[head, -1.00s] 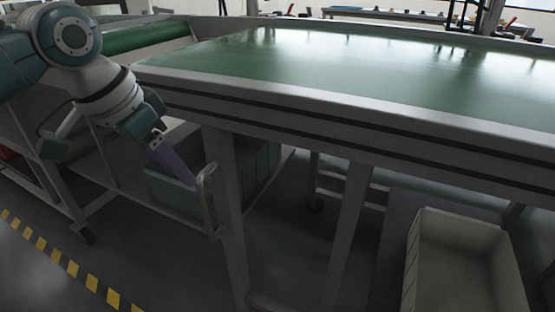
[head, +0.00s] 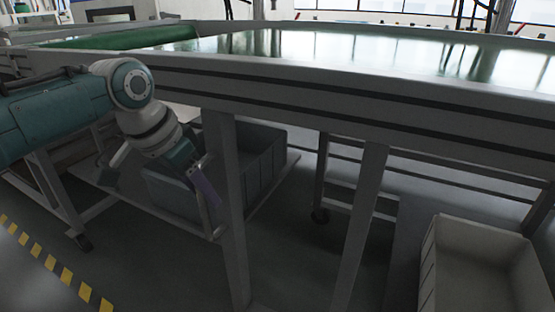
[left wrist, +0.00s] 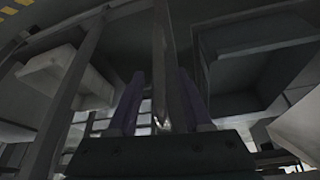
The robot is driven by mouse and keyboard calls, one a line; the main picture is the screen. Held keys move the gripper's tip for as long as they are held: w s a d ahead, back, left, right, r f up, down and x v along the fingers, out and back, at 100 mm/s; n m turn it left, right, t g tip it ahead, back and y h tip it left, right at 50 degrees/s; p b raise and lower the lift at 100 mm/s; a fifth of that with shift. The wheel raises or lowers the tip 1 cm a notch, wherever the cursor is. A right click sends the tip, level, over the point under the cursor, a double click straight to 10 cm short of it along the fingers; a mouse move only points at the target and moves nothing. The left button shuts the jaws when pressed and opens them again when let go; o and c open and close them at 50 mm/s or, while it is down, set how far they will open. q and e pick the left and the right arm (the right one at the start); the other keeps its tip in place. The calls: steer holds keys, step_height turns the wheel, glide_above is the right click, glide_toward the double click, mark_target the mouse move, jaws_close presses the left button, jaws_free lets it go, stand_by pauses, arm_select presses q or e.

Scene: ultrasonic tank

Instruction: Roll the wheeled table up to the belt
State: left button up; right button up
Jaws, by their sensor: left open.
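The wheeled table (head: 112,190) is a grey metal frame on casters at the left of the head view, with a low shelf carrying a grey crate. The green belt (head: 330,43) runs across the top on a grey frame. My left gripper (head: 213,200), with purple fingers, reaches down to an upright bar at the right end of the wheeled table's shelf. In the left wrist view, the open fingers (left wrist: 160,110) stand on either side of a grey bar (left wrist: 161,55). I cannot tell whether they touch it. My right gripper is out of view.
The grey crate (head: 265,165) sits partly behind a belt leg (head: 228,215). Another belt leg (head: 362,225) stands to the right. A pale open bin (head: 428,270) is at the lower right. Yellow-black floor tape (head: 50,262) runs along the lower left.

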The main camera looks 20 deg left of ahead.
arm_select(q)
steer(key=shift+c, duration=0.3)
jaws_close()
stand_by(1.1)
